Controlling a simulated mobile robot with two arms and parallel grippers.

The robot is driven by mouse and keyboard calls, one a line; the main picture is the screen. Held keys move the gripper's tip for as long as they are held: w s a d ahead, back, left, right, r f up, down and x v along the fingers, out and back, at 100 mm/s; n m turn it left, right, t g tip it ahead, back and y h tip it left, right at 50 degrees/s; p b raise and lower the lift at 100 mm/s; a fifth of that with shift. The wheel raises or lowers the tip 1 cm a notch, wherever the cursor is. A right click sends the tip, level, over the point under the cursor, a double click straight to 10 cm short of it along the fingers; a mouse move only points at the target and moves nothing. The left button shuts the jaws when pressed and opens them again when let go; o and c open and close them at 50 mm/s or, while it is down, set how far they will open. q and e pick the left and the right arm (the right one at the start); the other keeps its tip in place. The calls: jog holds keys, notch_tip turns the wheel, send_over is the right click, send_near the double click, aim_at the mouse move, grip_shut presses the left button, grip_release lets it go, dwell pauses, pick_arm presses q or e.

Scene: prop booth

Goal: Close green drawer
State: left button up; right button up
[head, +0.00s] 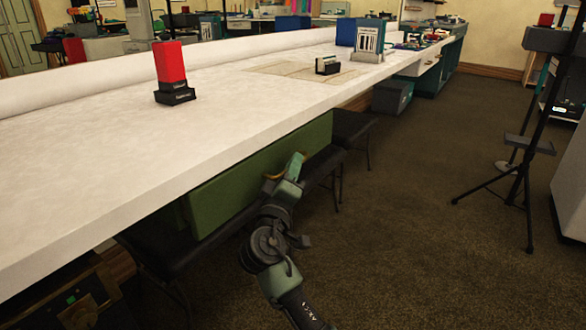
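The green drawer (235,185) sits under the front edge of the long white counter (120,140). Its long green front shows below the counter edge. How far it stands out from the counter is hard to tell. My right gripper (291,170) is in front of the drawer's right half, close to its face. A small tan piece, perhaps a handle, shows beside the fingers. Whether the fingers touch the drawer or are open or shut cannot be made out. My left gripper is not in view.
Dark benches or stools (352,127) stand under the counter, beside and below the drawer. A red block on a black base (170,70) and a small black box (327,65) stand on the counter. A black tripod stand (522,160) is at right. The brown carpet (420,230) between is clear.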

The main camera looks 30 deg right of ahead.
jog(key=shift+w+d, duration=0.1)
grip_shut()
dwell(1.4)
